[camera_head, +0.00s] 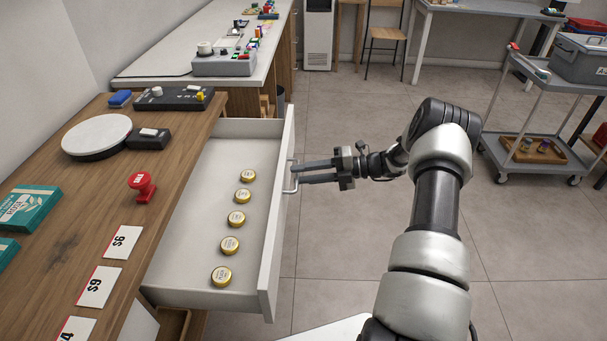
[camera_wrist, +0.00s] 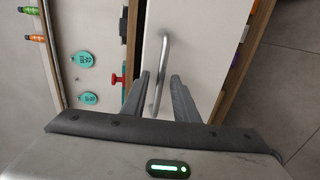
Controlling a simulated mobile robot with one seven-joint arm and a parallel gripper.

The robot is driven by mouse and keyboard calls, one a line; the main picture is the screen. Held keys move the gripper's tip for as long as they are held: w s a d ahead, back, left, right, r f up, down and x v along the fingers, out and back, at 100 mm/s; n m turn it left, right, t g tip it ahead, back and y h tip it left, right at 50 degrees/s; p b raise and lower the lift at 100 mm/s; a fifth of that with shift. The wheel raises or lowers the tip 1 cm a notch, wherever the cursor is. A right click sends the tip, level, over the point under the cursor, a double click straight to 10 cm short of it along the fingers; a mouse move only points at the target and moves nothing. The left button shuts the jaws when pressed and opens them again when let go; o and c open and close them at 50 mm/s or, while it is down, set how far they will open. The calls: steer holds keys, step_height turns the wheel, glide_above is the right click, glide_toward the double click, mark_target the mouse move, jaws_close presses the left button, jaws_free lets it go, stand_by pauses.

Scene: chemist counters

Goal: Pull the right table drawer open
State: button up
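The white table drawer (camera_head: 277,220) stands pulled well out of the wooden counter in the head view. Several small gold-lidded tins (camera_head: 236,218) lie in a row inside it. Its metal bar handle (camera_head: 290,178) is on the outer front face. My gripper (camera_head: 297,173) is at the handle from the right, its two fingers apart. In the wrist view the handle (camera_wrist: 162,70) shows between the spread fingers, with a gap on either side. I cannot tell whether either finger touches it.
The wooden counter (camera_head: 68,240) carries a red stamp (camera_head: 142,185), price cards, a round white plate (camera_head: 97,134) and teal boxes. A grey cart (camera_head: 540,130) stands at the far right. The tiled floor right of the drawer is clear around my arm.

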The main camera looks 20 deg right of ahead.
steer(key=shift+d, duration=0.1)
steer(key=v, duration=1.7)
steer(key=shift+p, duration=0.3)
steer(key=shift+d, duration=0.1)
